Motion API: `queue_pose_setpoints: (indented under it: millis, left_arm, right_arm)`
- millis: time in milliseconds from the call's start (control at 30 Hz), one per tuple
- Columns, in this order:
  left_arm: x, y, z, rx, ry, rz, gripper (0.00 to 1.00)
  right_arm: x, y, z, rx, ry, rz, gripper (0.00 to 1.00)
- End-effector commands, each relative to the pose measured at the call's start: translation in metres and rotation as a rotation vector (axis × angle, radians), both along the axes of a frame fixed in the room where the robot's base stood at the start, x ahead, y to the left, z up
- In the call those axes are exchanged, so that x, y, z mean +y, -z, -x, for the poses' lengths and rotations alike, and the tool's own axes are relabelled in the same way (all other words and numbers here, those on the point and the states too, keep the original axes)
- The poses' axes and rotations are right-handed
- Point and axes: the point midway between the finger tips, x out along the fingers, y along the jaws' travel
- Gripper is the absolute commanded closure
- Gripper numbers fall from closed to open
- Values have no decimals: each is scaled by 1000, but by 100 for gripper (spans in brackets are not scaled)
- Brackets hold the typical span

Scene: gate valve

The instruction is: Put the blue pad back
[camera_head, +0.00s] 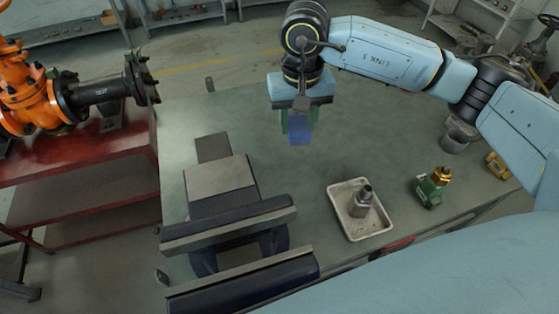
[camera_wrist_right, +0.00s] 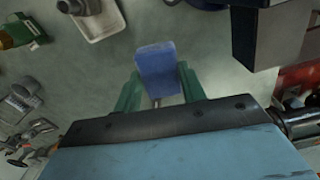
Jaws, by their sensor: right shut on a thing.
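The blue pad (camera_head: 299,132) hangs below my right gripper (camera_head: 299,118) over the far middle of the green table in the head view. In the right wrist view the blue pad (camera_wrist_right: 157,72) is between the two green fingers of the right gripper (camera_wrist_right: 160,88). The right gripper is shut on it. Whether the pad touches the table is hard to tell. My left gripper is not in view.
A vise (camera_head: 230,230) stands at the near left of the green table (camera_head: 340,140). A white tray (camera_head: 341,199) holds a metal part (camera_head: 362,200). A green and brass valve (camera_head: 433,187) and a grey cup (camera_head: 455,140) stand at right. The table around the pad is clear.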

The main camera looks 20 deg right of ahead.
Motion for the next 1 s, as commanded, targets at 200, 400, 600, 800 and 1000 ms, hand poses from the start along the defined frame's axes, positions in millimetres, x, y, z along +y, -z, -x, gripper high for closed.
queue_pose_setpoints:
  millis: [200, 400, 600, 800, 1000]
  left_arm:
    - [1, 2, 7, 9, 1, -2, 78]
    - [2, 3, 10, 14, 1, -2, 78]
    - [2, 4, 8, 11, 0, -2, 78]
    - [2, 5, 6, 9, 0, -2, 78]
    - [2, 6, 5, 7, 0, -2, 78]
  right_arm:
    - [1, 18, -15, 7, 525, 0, 80]
    - [0, 36, -27, 7, 1052, 2, 80]
    - [-6, 58, -34, 5, 1586, 4, 80]
    - [-13, 81, -38, 6, 2098, 6, 80]
    - [-20, 97, -38, 2, 2455, 5, 80]
